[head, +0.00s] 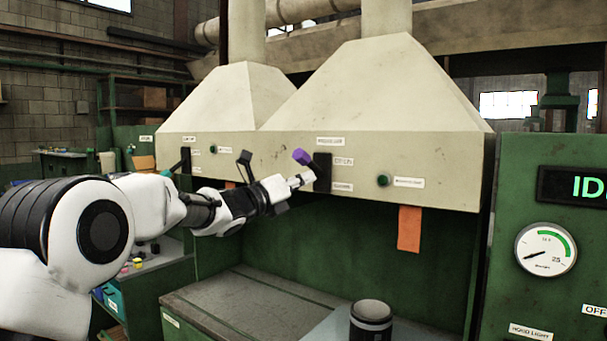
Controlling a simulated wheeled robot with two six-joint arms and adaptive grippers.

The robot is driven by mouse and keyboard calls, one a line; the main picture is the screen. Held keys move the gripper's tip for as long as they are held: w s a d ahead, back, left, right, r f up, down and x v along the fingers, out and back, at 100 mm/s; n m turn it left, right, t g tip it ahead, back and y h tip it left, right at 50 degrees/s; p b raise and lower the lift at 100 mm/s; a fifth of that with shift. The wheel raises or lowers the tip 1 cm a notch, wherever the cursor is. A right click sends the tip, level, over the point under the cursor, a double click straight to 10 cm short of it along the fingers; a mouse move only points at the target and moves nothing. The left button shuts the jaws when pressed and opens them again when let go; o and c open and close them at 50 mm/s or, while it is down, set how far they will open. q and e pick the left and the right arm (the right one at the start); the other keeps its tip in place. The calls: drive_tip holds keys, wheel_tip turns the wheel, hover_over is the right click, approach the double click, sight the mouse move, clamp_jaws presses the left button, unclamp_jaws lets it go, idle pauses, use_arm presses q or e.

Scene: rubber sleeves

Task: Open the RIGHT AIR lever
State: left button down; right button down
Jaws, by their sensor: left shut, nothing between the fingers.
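A lever with a purple grip (302,157) sits on a black plate (322,172) on the front of the right hood. Its grip points up and to the left. Small white labels surround the plate, too small to read surely. My left gripper (306,179) is shut and empty, with its fingertips just below the purple grip, at the plate's left edge. I cannot tell whether it touches the lever or plate. A second black lever plate (186,160) is on the left hood, partly behind my left arm. My right gripper is not in view.
A green knob (382,180) and an orange tag (409,228) are right of the lever. Below are a grey-topped green bench (250,300) and a dark cylinder (371,322). A green panel with a gauge (546,249) stands at right. Space before the hood is open.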

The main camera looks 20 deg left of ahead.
use_arm(q)
wheel_tip(320, 180, down, 4)
drive_tip(key=d+b, duration=0.2)
drive_tip(key=b, duration=0.3)
drive_tip(key=r+b+v, duration=0.2)
drive_tip(key=b+v, duration=0.1)
drive_tip(key=v, duration=0.6)
drive_tip(key=shift+s+r, duration=0.4)
drive_tip(key=shift+s, duration=0.15)
drive_tip(key=shift+a, duration=0.1)
